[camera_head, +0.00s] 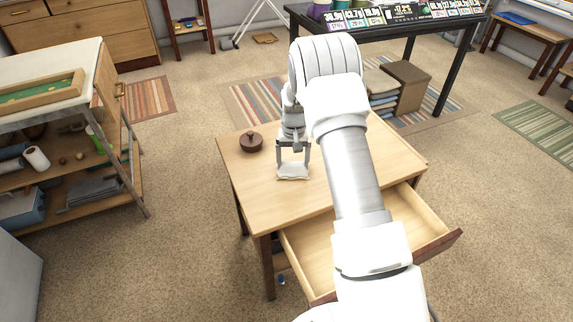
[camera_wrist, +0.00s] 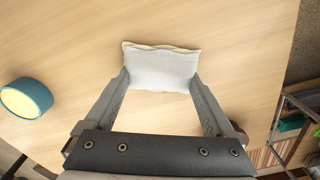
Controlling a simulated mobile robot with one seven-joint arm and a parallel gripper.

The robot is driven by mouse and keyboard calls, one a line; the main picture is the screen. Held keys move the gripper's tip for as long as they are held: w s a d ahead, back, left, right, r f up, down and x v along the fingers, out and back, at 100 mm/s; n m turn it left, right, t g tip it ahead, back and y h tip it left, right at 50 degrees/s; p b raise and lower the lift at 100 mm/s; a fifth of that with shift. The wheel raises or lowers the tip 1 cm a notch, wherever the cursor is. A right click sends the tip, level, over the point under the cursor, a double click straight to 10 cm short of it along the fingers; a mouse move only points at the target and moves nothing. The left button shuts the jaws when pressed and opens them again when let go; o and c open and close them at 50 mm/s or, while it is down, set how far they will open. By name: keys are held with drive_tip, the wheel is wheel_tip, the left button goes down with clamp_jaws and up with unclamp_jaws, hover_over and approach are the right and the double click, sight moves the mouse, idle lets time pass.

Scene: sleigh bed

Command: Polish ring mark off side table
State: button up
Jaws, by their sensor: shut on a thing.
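The side table (camera_head: 249,182) has a light wood top, which also fills most of the wrist view (camera_wrist: 60,55). My gripper (camera_head: 293,170) points down over the table's left half. Its fingers are shut on a white cloth pad (camera_head: 292,178), which shows between the fingertips in the wrist view (camera_wrist: 160,70). The pad is at or just above the tabletop; I cannot tell if it touches. No ring mark shows on the visible wood; the pad and my arm hide part of the top.
A dark brown lidded pot (camera_head: 251,142) stands left of my gripper. A teal cylinder with a pale yellow top (camera_wrist: 27,98) stands on the tabletop, hidden in the head view. The table's empty drawer (camera_head: 415,228) is pulled open at the front. A shelved cart (camera_head: 75,110) stands left.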

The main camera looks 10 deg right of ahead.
sight(283, 173)
drive_tip(key=shift+w+d+f+b, duration=0.1)
drive_tip(key=shift+w+d, duration=0.15)
drive_tip(key=shift+d, duration=0.95)
drive_tip(key=shift+w+d+r+b, duration=0.1)
drive_tip(key=shift+w+d, duration=0.1)
drive_tip(key=shift+d, duration=1.05)
drive_tip(key=shift+w+d+f+b, duration=0.1)
drive_tip(key=shift+w+d, duration=0.15)
drive_tip(key=shift+d, duration=0.95)
drive_tip(key=shift+s+a, duration=0.15)
drive_tip(key=shift+a, duration=0.75)
drive_tip(key=shift+s+a, duration=0.15)
drive_tip(key=shift+a, duration=0.7)
drive_tip(key=shift+s+a, duration=0.2)
drive_tip(key=shift+a, duration=0.75)
drive_tip(key=shift+s+a, duration=0.2)
drive_tip(key=shift+a, duration=0.7)
drive_tip(key=shift+s+a+p, duration=0.2)
drive_tip(key=shift+a, duration=0.7)
drive_tip(key=shift+s+a+p, duration=0.15)
drive_tip(key=shift+a, duration=0.7)
drive_tip(key=shift+r, duration=0.2)
drive_tip(key=shift+d+r+p, duration=0.1)
drive_tip(key=shift+r+p, duration=1.75)
drive_tip(key=shift+r, duration=1.05)
drive_tip(key=shift+r+p, duration=0.95)
drive_tip(key=shift+r, duration=0.55)
